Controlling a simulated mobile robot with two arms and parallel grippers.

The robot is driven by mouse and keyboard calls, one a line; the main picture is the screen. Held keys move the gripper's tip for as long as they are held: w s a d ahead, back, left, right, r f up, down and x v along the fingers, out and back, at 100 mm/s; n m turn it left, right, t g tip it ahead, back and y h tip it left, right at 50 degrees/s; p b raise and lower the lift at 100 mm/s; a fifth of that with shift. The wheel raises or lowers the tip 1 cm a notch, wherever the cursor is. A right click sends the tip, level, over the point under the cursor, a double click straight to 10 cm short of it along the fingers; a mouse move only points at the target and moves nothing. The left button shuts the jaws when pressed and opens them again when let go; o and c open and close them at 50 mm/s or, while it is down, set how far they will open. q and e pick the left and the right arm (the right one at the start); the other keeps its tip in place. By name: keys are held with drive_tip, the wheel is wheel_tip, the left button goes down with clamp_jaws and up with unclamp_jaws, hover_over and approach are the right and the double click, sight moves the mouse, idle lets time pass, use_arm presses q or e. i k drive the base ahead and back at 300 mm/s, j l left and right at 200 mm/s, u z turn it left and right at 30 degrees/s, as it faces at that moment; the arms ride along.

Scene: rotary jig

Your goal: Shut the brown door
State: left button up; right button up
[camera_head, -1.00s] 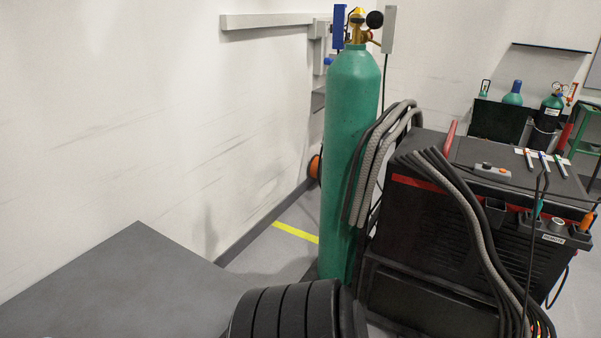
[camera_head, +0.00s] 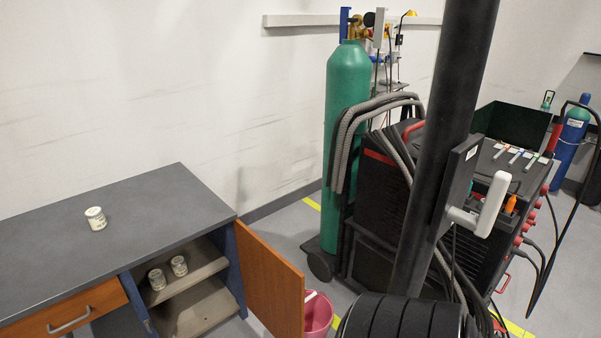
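The brown door (camera_head: 270,280) is hinged on the right side of the grey-topped cabinet (camera_head: 140,225). It stands open, swung out toward the lower right, so the shelves inside show. Its lower part is cut off by the frame's bottom edge. No handle shows on the face turned to me. Neither of my grippers is in view.
Two small jars (camera_head: 179,265) stand on the cabinet's upper shelf, and another jar (camera_head: 96,218) on its top. A brown drawer (camera_head: 65,315) is left of the opening. A pink bucket (camera_head: 318,315) stands close right of the door. A dark post (camera_head: 440,150) blocks the right.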

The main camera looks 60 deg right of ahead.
sight(274, 289)
drive_tip(key=k+l, duration=0.55)
drive_tip(key=k+l+z, duration=0.15)
drive_tip(key=k+l, duration=0.35)
drive_tip(key=l, duration=2.5)
drive_tip(key=i+j+u, duration=0.15)
drive_tip(key=j, duration=0.3)
drive_tip(key=i+j+u, duration=0.15)
drive_tip(key=i+j, duration=0.15)
drive_tip(key=j, duration=0.1)
